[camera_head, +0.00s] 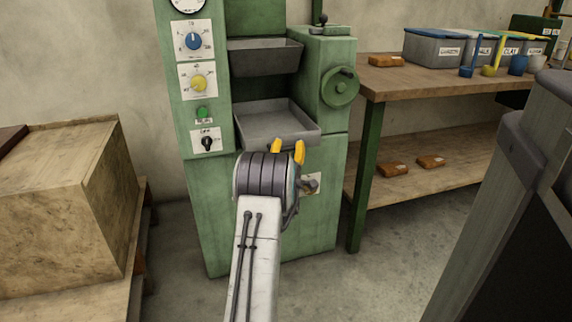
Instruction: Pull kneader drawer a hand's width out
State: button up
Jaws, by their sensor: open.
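A green machine (183,165) stands against the wall in the middle of the view. A grey hopper-like tray (265,57) sits in its upper opening, and a lower grey metal tray (270,120) juts from the opening below. I cannot tell for sure which part is the kneader drawer. My gripper (288,150), with two yellow fingertips, is open and appears empty. It shows in front of the lower tray's front edge; whether it touches is unclear. My wrist hides part of the machine's lower front, and a small knob on a pale plate (313,182) shows beside it.
A wooden crate (65,205) stands at the left. A wooden bench (440,82) at the right holds grey bins (433,47), cups and a brown block (386,60). A dark-panelled grey structure (520,190) fills the right foreground. Bare floor (375,265) lies between.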

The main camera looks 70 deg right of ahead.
jog(key=v, duration=1.1)
jog(key=shift+a, duration=0.15)
dwell(0.6)
